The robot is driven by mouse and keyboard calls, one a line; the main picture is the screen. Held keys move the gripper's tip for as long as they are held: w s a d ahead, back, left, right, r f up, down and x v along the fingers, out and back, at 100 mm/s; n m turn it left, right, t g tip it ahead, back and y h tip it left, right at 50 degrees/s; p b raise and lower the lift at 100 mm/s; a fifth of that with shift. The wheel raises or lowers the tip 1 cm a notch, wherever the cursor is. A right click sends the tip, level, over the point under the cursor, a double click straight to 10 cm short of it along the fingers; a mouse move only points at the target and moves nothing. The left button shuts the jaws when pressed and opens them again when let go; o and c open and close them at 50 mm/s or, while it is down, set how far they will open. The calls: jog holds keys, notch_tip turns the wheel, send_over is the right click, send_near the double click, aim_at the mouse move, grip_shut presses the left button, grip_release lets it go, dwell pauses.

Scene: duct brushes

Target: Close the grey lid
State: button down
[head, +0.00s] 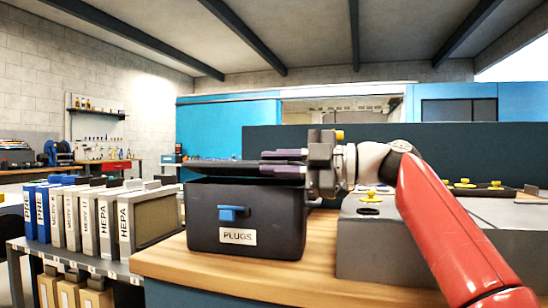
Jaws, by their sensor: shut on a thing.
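A dark grey box (248,232) with a white PLUGS label and a blue latch stands on the wooden counter. Its grey lid (215,168) shows nearly edge-on just above the rim, with a gap between them, so it is not fully down. My gripper (272,161) reaches in from the right, above the box's right part, with its fingers one above the other. It is shut on the lid's edge; the fingers partly hide the contact. The inside of the box is not visible.
Filters (133,222) with HEPA labels and others stand in a row on a shelf left of the box. A grey block (372,240) with yellow knobs is close on the right. A dark blue panel (440,150) stands behind. A strip of wooden counter (190,268) in front is clear.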

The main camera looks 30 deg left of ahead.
jog(key=shift+f, duration=0.15)
jog(key=c, duration=1.5)
grip_release()
jog(key=shift+w+a, duration=0.1)
jog(key=v, duration=0.7)
jog(key=shift+d+b, duration=0.35)
jog(key=shift+b, duration=0.1)
